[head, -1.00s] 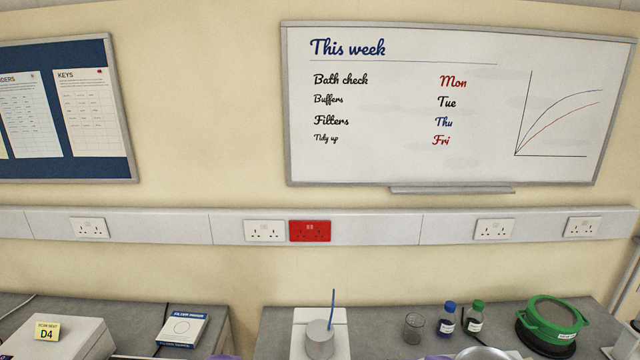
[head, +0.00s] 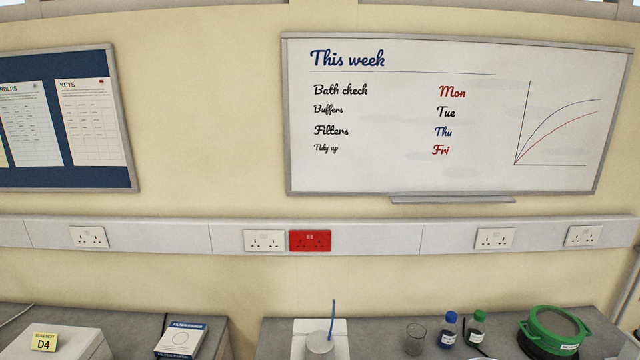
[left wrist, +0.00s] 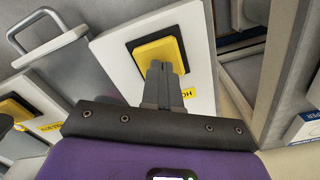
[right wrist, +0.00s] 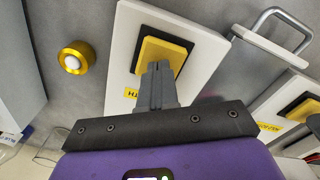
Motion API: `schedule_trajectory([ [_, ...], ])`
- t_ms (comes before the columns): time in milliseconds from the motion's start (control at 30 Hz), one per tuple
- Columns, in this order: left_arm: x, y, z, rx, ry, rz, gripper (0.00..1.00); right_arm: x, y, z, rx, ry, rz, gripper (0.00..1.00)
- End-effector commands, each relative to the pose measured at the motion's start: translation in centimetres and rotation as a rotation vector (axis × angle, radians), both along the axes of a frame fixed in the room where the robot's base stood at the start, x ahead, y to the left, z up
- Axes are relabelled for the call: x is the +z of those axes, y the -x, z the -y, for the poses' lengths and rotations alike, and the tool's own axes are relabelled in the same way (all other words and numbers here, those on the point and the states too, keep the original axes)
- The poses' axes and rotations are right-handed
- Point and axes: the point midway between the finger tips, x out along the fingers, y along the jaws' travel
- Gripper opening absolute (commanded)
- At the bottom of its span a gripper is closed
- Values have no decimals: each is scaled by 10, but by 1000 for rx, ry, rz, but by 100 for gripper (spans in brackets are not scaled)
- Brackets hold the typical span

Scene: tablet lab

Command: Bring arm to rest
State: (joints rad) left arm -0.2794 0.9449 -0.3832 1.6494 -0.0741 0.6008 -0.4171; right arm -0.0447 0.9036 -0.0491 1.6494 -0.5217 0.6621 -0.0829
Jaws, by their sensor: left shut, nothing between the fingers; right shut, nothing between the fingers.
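My left gripper (left wrist: 160,88) shows in the left wrist view with its two grey fingers together and nothing between them. Beyond its tips is a white plate with a yellow pad (left wrist: 160,52) on a black base. My right gripper (right wrist: 160,85) shows in the right wrist view, also closed and empty. Beyond it is another white plate with a yellow pad (right wrist: 162,55). I cannot tell whether either gripper touches its pad. Neither arm shows in the head view.
In the head view the bench carries a filter paper box (head: 182,340), a blue-capped bottle (head: 449,330), a green-capped bottle (head: 474,329) and a green round container (head: 553,330). Metal handles (left wrist: 45,32) and (right wrist: 272,38) stand near the grippers. A whiteboard (head: 450,110) hangs on the wall.

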Motion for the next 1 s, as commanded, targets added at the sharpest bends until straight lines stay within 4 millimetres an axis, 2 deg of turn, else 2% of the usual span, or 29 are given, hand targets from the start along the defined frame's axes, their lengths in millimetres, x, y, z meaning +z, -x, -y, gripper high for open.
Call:
schedule_trajectory([
  [467, 0, 0, 0, 0, 0, 0, 0, 0, 0, 0, 0, 0, 0, 0],
  [1000, 0, 0, 0, 0, 0, 0, 0, -15, 0, 0, 0, 0, 0, 0],
])
